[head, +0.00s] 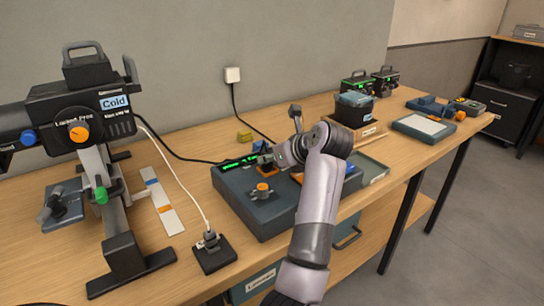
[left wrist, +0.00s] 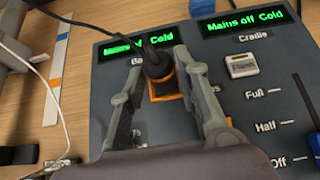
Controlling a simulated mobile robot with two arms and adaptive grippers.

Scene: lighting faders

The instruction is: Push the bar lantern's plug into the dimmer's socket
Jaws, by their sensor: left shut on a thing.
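The dimmer (head: 262,221) is a dark blue-grey box on the bench; its panel also shows in the left wrist view (left wrist: 265,110). My left gripper (head: 268,162) is over its left part. In the left wrist view the fingers (left wrist: 162,80) are shut around a black plug (left wrist: 155,62). The plug is at the orange-framed socket (left wrist: 167,92), roughly upright; I cannot tell how deep it sits. A black lantern (head: 75,118) with a "Cold" tag stands at the left, and a black cable runs from it toward the dimmer. My right gripper is not in view.
Two green displays (left wrist: 240,24) read "Mains off Cold". A pale labelled piece (left wrist: 243,65) sits under "Cradle", beside a fader slot. A black block (head: 212,254) with a white cable stands left of the dimmer. A black bin (head: 354,112) and trays are to the right.

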